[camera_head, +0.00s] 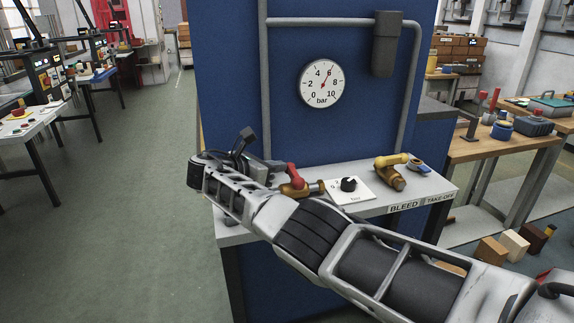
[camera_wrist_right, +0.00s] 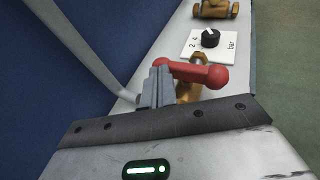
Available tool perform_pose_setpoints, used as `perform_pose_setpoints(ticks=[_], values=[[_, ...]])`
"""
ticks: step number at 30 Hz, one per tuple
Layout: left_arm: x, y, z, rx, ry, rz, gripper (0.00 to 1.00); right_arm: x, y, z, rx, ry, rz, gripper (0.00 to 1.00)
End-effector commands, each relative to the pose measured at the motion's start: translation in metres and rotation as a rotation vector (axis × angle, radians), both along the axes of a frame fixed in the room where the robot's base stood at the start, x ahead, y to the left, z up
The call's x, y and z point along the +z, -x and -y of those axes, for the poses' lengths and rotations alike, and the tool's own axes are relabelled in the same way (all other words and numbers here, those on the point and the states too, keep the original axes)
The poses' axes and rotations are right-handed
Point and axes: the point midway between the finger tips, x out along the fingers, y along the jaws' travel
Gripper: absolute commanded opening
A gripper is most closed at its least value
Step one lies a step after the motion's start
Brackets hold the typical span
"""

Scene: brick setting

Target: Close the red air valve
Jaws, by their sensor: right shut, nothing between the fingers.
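The red air valve has a red lever (camera_head: 293,176) with a rounded knob on a brass body (camera_head: 296,189), on the grey shelf of the blue panel. In the right wrist view the lever (camera_wrist_right: 195,73) runs sideways, its knob at the right, over the brass body (camera_wrist_right: 188,91). My right gripper (camera_head: 246,139) is shut and empty, left of the lever in the head view. In the wrist view its fingertips (camera_wrist_right: 157,76) are close against the lever's left part; I cannot tell whether they touch. My arm hides part of the shelf. My left gripper is out of view.
A black knob (camera_head: 348,184) on a white plate sits right of the valve, then a brass fitting (camera_head: 391,172) at the shelf's right. A gauge (camera_head: 322,83) on the blue panel (camera_head: 235,60) reads near 6 bar. Grey pipes frame it. Green floor (camera_head: 150,180) is open at left.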

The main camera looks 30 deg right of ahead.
Motion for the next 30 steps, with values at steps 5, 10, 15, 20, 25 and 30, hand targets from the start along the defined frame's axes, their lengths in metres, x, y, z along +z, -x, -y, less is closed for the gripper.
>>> perform_pose_setpoints(ticks=[5, 10, 15, 20, 25, 30], values=[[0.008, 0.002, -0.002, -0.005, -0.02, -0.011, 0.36, 0.031, 0.002, 0.0, 0.0, -0.001, 0.003, 0.0], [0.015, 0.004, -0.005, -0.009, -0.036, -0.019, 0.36, 0.048, 0.016, -0.005, 0.0, -0.002, 0.003, 0.0], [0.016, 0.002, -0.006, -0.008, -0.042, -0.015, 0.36, 0.067, 0.032, -0.013, 0.001, -0.002, 0.003, 0.0], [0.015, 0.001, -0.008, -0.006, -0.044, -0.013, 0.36, 0.087, 0.053, -0.022, 0.001, 0.0, 0.004, 0.0], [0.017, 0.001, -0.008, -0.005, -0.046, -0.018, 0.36, 0.101, 0.081, -0.035, 0.003, -0.003, 0.0, 0.0], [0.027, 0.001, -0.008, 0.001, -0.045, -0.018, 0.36, 0.114, 0.107, -0.047, 0.003, -0.007, -0.001, 0.0]])
